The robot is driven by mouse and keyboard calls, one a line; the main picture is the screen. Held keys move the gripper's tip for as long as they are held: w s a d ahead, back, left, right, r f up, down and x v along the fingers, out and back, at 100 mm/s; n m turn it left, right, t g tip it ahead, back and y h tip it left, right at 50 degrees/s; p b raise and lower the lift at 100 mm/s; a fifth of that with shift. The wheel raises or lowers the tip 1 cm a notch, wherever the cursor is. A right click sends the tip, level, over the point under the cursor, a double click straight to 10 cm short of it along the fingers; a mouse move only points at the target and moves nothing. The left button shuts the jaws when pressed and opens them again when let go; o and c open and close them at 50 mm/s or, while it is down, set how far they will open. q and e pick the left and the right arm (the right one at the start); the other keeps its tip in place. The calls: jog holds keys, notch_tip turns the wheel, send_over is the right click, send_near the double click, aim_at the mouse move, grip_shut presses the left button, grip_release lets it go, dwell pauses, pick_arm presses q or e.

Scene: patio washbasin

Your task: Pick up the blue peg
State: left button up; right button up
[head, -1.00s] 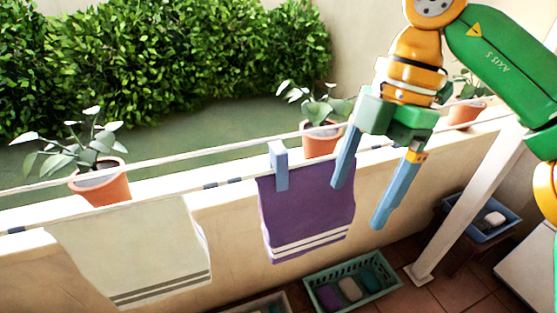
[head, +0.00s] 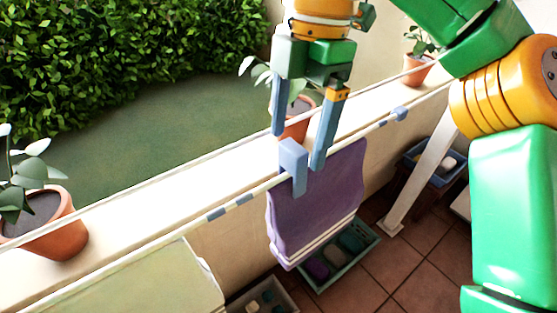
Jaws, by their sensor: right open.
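The blue peg (head: 293,163) is clipped upright on the clothesline, at the top left part of the purple towel (head: 315,205). My right gripper (head: 297,150) is open, with its two blue fingers pointing down. The fingertips are close to the peg's top, one to its upper left and one to its right. The right finger overlaps the peg's edge in the picture, and I cannot tell whether they touch. My left gripper is not in view.
A pale towel (head: 150,283) hangs on the line (head: 165,240) to the left. Potted plants (head: 55,230) stand on the wall ledge (head: 130,218) behind. Another blue peg-like piece (head: 400,113) is on the line at right. A teal basket (head: 345,262) and a grey one stand on the tiles.

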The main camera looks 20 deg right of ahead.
aim_at(292, 163)
jog(key=f, duration=0.2)
jog(key=s+f+b, duration=0.1)
jog(key=f, duration=0.1)
jog(key=shift+a+f, duration=0.2)
jog(key=shift+f, duration=0.15)
jog(key=shift+w+a+f, duration=0.2)
jog(key=shift+w, duration=0.05)
jog(key=shift+s, duration=0.2)
jog(key=c, duration=1.1)
grip_shut()
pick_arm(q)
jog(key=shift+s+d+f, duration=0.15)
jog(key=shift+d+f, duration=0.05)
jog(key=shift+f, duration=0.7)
pick_arm(e)
jog(key=shift+w, duration=0.1)
jog(key=shift+r, duration=0.15)
